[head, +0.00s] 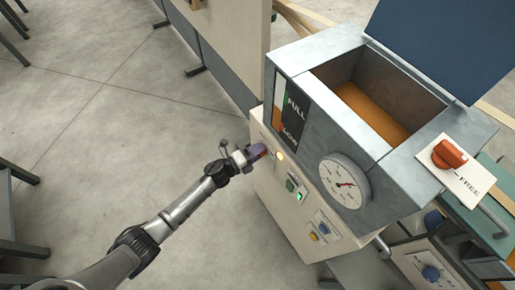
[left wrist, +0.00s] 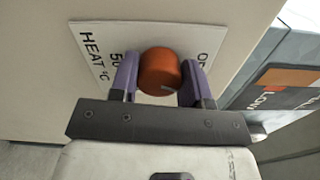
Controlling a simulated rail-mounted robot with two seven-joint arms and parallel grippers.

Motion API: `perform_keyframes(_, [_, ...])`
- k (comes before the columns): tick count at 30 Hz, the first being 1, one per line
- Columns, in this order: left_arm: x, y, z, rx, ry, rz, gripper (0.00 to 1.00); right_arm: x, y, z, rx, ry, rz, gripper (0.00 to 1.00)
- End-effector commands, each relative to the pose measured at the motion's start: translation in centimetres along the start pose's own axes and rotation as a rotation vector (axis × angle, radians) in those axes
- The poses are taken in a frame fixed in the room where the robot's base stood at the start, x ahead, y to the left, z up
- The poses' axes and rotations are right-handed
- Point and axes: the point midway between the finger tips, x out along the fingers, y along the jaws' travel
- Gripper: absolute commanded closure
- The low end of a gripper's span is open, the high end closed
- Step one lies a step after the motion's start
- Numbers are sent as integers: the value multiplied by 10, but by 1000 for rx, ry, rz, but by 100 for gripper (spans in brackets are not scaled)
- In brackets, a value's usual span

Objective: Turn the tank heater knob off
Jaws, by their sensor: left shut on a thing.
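The tank heater knob (left wrist: 160,72) is an orange-red round knob with a pale pointer line on its face. It sits on a white label plate (left wrist: 92,45) that reads "HEAT °C", with "50" and the start of "O" visible beside the knob. My left gripper (left wrist: 161,80) has its purple fingers on both sides of the knob and is shut on it. In the head view my left gripper (head: 256,153) is at the upper left of the cream panel front, and the knob is mostly hidden there. My right gripper is not in view.
The grey tank (head: 330,110) holds orange liquid and carries a FULL/LOW level strip (head: 288,115) and a round dial gauge (head: 344,181). Lit buttons are on the cream panel (head: 268,205). Another red knob (head: 449,154) sits on a "FREE" plate. Open floor lies left.

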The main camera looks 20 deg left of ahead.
Motion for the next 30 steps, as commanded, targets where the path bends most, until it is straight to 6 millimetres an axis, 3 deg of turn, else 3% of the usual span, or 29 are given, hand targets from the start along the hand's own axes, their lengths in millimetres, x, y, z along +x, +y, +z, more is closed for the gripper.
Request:
perform_keyframes(15, [0,0,0,-339,0,0,80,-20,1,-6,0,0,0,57])
perform_keyframes(30, [0,1,-1,-419,1,0,80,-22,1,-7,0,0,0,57])
